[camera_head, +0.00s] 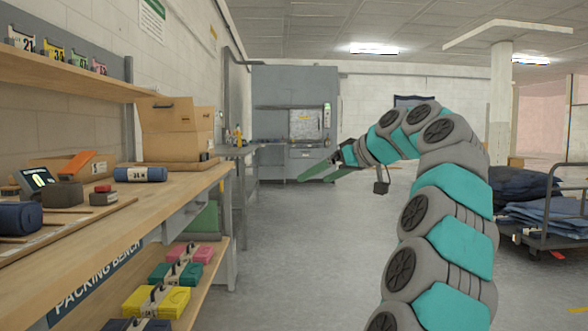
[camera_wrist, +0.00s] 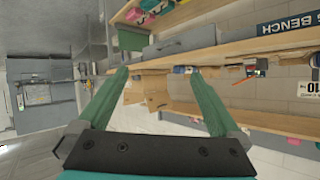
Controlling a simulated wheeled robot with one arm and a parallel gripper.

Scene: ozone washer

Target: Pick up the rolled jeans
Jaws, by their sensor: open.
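A dark blue roll (camera_head: 17,217), which looks like rolled denim, lies on the wooden bench at the near left in the head view. A second blue roll (camera_head: 140,174) with a white size label lies farther back on the same bench. My gripper (camera_head: 315,174) is open and empty in the air over the aisle, right of the bench and well apart from both rolls. In the wrist view my gripper (camera_wrist: 160,74) shows two spread green fingers with nothing held. A small blue thing (camera_wrist: 182,70) shows between them on the bench, too small to identify surely.
The packing bench (camera_head: 100,240) has cardboard boxes (camera_head: 176,130), a small screen device (camera_head: 38,180) and a red-topped block (camera_head: 103,195). Colored folded bundles (camera_head: 157,301) lie on its lower shelf. A cart with dark cloth (camera_head: 545,215) stands right. The aisle floor (camera_head: 290,260) is clear.

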